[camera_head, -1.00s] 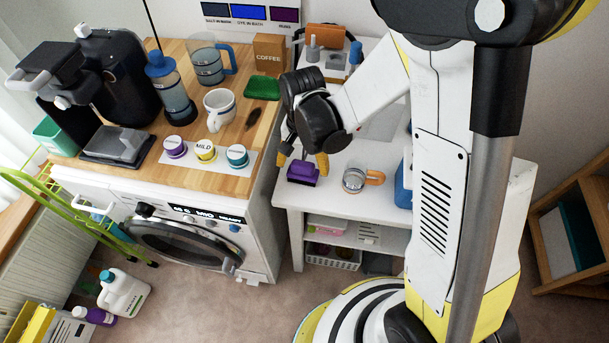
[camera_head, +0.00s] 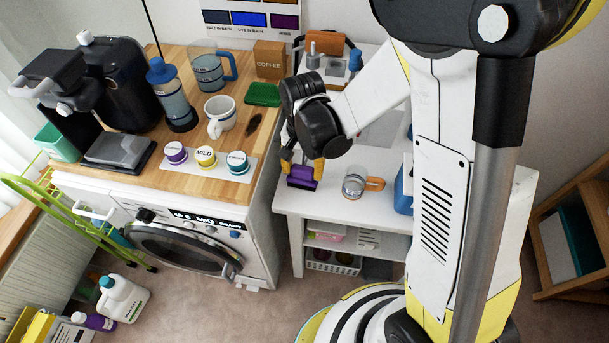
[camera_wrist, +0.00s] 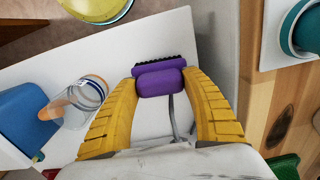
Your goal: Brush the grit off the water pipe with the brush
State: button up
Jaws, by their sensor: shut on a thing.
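The brush (camera_head: 302,178) is a purple block with dark bristles along one side, at the left edge of the white table. It also shows in the wrist view (camera_wrist: 160,82). My gripper (camera_head: 303,169) is shut on the brush from above, with one yellow finger on each side. In the wrist view, the fingertips of my gripper (camera_wrist: 161,78) lie against the block's two ends. I cannot tell whether the brush touches the tabletop. I cannot make out a water pipe or grit in either view.
A glass mug with an orange handle (camera_head: 354,183) stands right of the brush on the white table (camera_head: 325,205). A blue container (camera_head: 403,192) is farther right. The wooden counter (camera_head: 195,183) at left holds several cups, a coffee machine (camera_head: 118,85) and a green sponge-like pad (camera_head: 262,94).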

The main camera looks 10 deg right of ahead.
jog(key=shift+r+p, duration=1.35)
jog(key=shift+r, duration=0.8)
